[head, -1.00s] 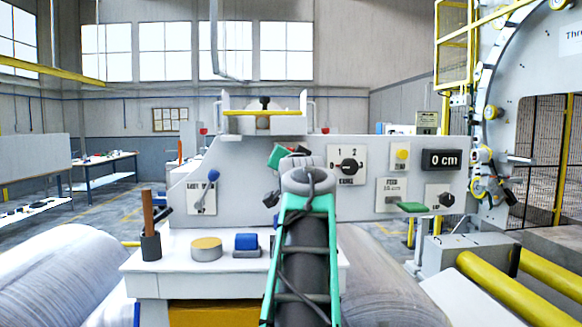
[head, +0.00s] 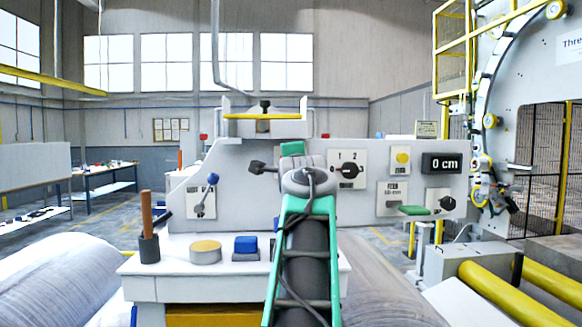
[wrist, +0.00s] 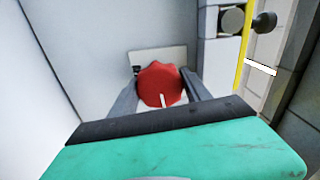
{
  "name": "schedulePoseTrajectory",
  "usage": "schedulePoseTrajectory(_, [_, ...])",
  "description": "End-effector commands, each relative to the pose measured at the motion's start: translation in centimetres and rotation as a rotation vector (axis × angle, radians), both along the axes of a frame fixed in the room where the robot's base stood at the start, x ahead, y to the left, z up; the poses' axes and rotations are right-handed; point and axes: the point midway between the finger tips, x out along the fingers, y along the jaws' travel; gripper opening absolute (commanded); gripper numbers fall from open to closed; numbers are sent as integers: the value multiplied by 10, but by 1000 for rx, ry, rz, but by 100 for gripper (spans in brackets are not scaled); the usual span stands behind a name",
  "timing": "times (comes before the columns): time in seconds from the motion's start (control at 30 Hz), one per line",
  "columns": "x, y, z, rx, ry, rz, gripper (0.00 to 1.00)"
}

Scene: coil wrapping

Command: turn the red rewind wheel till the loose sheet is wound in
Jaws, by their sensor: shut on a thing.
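The red rewind wheel (wrist: 158,84) is scalloped, with a white mark near its lower edge, in the middle of the wrist view. It sits in front of a pale plate on a grey panel. My gripper (wrist: 163,92) has one grey finger on each side of the wheel and is shut on it. In the head view my arm hides the wheel and the fingertips. A display (head: 441,163) on the panel reads 0 cm. I cannot make out the loose sheet with certainty.
Yellow rollers (head: 505,292) lie right.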

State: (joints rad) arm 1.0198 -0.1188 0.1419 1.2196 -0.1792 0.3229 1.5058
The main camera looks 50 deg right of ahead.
Motion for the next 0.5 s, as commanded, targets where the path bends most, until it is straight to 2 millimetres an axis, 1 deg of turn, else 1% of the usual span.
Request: schedulePoseTrajectory(0.5, [0,0,0,299,-339,-1,16])
